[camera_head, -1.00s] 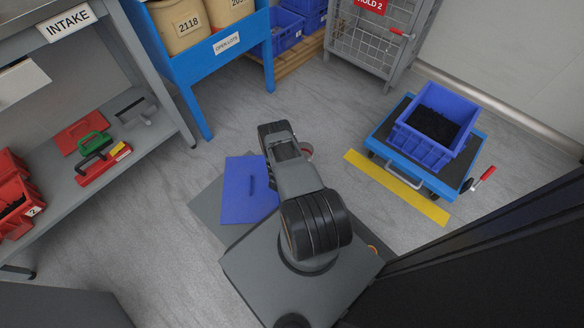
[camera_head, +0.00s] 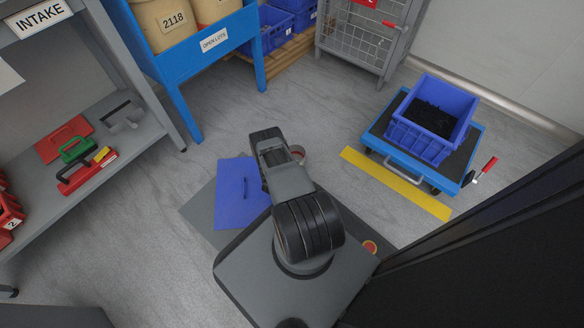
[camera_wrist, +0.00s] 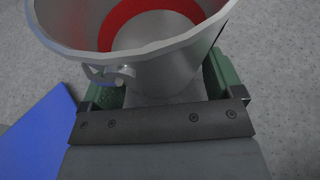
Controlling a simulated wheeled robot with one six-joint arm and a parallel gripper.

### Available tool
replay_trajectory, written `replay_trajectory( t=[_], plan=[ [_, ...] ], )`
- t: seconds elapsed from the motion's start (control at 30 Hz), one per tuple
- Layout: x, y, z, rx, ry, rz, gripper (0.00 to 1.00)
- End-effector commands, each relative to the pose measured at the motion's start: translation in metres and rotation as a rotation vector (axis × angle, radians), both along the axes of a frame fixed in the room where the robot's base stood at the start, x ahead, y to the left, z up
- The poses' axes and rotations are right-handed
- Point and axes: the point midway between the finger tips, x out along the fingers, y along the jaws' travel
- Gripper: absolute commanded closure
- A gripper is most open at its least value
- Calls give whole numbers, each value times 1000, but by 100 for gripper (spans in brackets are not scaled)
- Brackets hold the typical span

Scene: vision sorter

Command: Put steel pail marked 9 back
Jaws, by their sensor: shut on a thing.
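My gripper (camera_wrist: 160,92) is shut on a grey steel pail (camera_wrist: 150,62) that fills the top of the wrist view. The pail's rim faces the camera, and a red band shows inside it. A handle lug sits on its near side. Green finger pads lie on either side of it. No number shows on the visible side. In the head view my arm hides most of the pail; a bit of its rim (camera_head: 298,153) shows beside the wrist. Speckled grey floor lies beyond the pail in the wrist view.
An INTAKE bench (camera_head: 150,128) with red and green tools stands left. A blue OPEN LOTS stand (camera_head: 187,75) holds tan containers. A blue cart (camera_head: 455,183) carries a blue crate (camera_head: 462,102) behind a yellow floor strip (camera_head: 395,183). A wire cage (camera_head: 360,45) stands at the back. Open floor lies between.

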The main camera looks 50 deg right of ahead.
Motion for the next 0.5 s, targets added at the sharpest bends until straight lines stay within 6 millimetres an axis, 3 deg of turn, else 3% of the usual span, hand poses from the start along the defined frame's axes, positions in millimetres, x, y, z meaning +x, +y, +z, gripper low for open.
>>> replay_trajectory(
  t=[0.13, 0.17, 0.3, 0.5],
  plan=[
    [1, 1, -4, -1, -1, 2, 62],
    [1, 1, -3, 0, 0, 2, 11],
    [1, 2, -3, 0, 0, 3, 0],
    [1, 1, -3, 0, 0, 3, 0]
  ],
)
